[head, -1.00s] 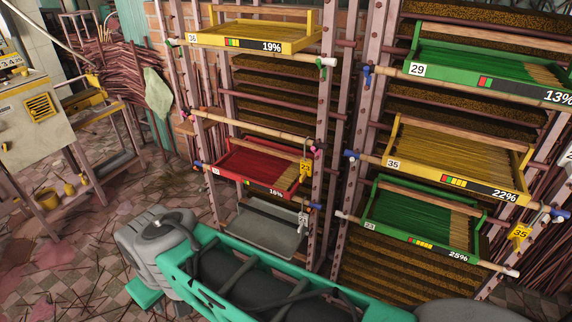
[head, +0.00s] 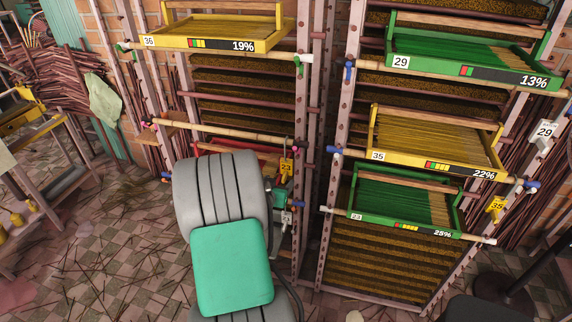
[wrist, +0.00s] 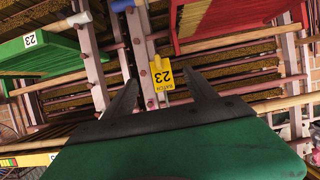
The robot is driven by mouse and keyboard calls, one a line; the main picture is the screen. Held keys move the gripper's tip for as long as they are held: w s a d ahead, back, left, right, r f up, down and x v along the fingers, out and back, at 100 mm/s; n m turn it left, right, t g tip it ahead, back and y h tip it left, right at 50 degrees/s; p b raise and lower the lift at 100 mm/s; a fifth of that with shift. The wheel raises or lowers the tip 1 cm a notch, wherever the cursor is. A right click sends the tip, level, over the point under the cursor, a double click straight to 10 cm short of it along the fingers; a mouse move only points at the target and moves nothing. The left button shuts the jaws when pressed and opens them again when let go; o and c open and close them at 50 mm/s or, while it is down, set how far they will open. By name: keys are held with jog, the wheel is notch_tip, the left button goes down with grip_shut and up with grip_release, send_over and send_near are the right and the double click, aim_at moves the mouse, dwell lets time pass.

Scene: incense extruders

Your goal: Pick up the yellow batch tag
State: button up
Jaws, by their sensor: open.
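A yellow batch tag numbered 23 (head: 286,167) hangs at the right post of the left rack, by the red tray. In the wrist view this yellow tag (wrist: 163,78) appears between my two dark fingertips, seemingly a little beyond them. My gripper (wrist: 159,75) is open with nothing between its fingers; contact with the tag does not show. In the head view my arm hides most of the gripper. A second yellow tag, numbered 35 (head: 497,208), hangs at the right rack's right post.
A red tray (head: 215,148) is mostly hidden behind my arm. A grey tag (head: 286,219) hangs below the yellow one. A green tray numbered 23 (head: 365,219) and a yellow tray numbered 35 (head: 402,168) sit on the right rack. Rods stick out from the posts.

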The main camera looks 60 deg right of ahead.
aim_at(284, 176)
jog(key=p+x, duration=0.1)
jog(key=x, duration=0.7)
jog(key=shift+a, duration=0.1)
jog(key=shift+c, duration=0.5)
grip_shut()
